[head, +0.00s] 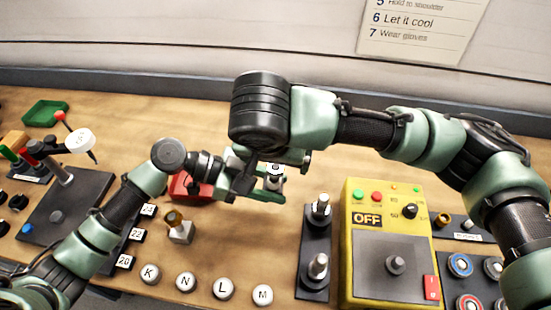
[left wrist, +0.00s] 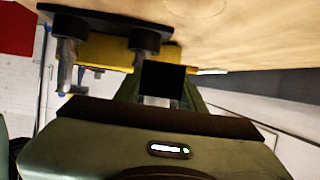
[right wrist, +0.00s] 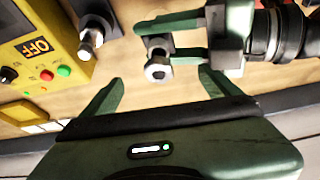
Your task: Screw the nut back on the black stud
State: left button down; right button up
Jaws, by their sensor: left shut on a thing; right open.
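My left gripper (head: 270,186) reaches in from the left above the bench and is shut on a small dark piece with a silver hexagonal, nut-like end (right wrist: 157,72). In the left wrist view the held piece shows as a black square (left wrist: 163,80) with silver metal beside it, between the fingers. My right gripper (right wrist: 161,78) is open, its fingers on either side of the silver end and apart from it. In the head view my right wrist hides most of that gripper. Two metal studs (head: 320,206) (head: 318,265) stand upright on a black base (head: 314,238). I cannot tell which stud is the black one.
A yellow control box (head: 372,290) marked OFF stands right of the studs. A grey block with a brass top (head: 180,228) and white lettered knobs (head: 223,288) lie left of them. The bench's back is fairly clear.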

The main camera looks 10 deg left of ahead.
jog(key=n+y, duration=0.2)
jog(key=n, duration=0.2)
jog(key=shift+d+n, duration=0.15)
jog(key=shift+n, duration=0.25)
jog(key=n+y, duration=0.2)
jog(key=n, duration=0.3)
jog(key=shift+g, duration=0.4)
jog(key=n, duration=0.2)
jog(key=n+g+y, duration=0.1)
jog(key=n, duration=0.2)
jog(key=shift+g+y, duration=0.3)
jog(key=n+g, duration=0.1)
jog(key=n, duration=0.1)
jog(key=n+g, duration=0.1)
jog(key=n, duration=0.2)
jog(key=shift+y, duration=0.4)
